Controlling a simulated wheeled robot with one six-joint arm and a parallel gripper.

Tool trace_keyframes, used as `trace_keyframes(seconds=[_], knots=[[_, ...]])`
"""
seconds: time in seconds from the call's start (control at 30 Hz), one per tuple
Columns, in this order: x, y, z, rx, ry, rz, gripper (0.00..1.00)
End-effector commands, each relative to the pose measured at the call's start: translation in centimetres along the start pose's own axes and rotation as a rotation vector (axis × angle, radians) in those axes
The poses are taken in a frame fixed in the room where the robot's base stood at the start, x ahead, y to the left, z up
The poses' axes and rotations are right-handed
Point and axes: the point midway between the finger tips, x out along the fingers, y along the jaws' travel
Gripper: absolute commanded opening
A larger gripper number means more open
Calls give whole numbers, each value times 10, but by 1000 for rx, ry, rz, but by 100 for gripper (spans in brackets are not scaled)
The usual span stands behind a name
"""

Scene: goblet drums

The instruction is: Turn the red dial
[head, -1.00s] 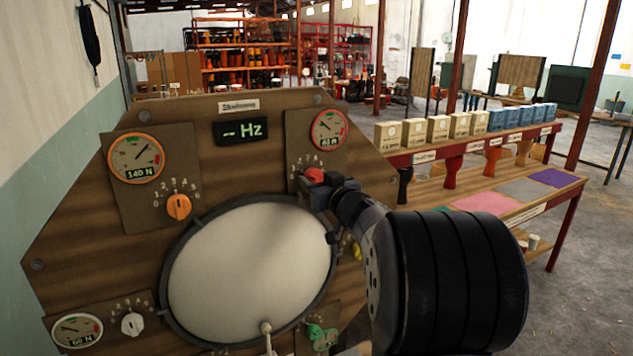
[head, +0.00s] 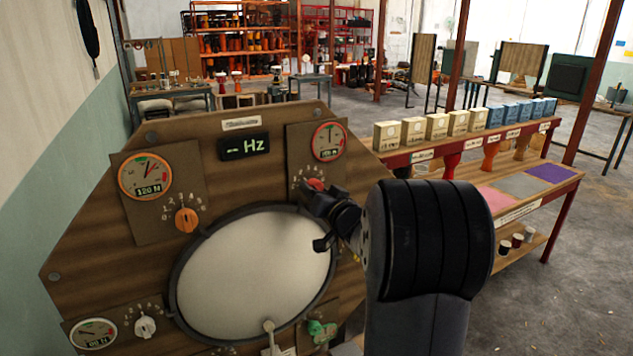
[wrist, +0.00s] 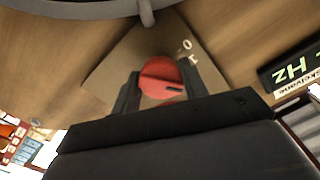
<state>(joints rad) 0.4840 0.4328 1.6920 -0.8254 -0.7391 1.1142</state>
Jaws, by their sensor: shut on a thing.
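The red dial (wrist: 160,78) sits on a wooden plate (wrist: 110,72) between the two fingers of my gripper (wrist: 160,85) in the wrist view. My gripper is shut on it, one finger on each side. A short dark mark shows on the dial's face, with the numbers 0 and 1 beside it. In the head view the red dial (head: 316,185) is partly hidden by my gripper (head: 322,200). The red-rimmed gauge (head: 330,141) above it has its needle pointing about straight up.
An orange dial (head: 187,219), a white dial (head: 145,326) and a green dial (head: 320,331) sit around the round drumhead (head: 250,275). A display (head: 244,147) reads "-- Hz". A shelf with boxes (head: 462,122) stands to the right.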

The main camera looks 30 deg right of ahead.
Motion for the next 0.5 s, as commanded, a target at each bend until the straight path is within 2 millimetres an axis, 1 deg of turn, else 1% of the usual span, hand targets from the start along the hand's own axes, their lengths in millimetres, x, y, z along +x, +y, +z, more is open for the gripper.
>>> trace_keyframes(seconds=[0.2, 0.5], knots=[[0, -1, -1, 68, -1, 0, 19], [0, 0, 0, 86, 0, 0, 19]])
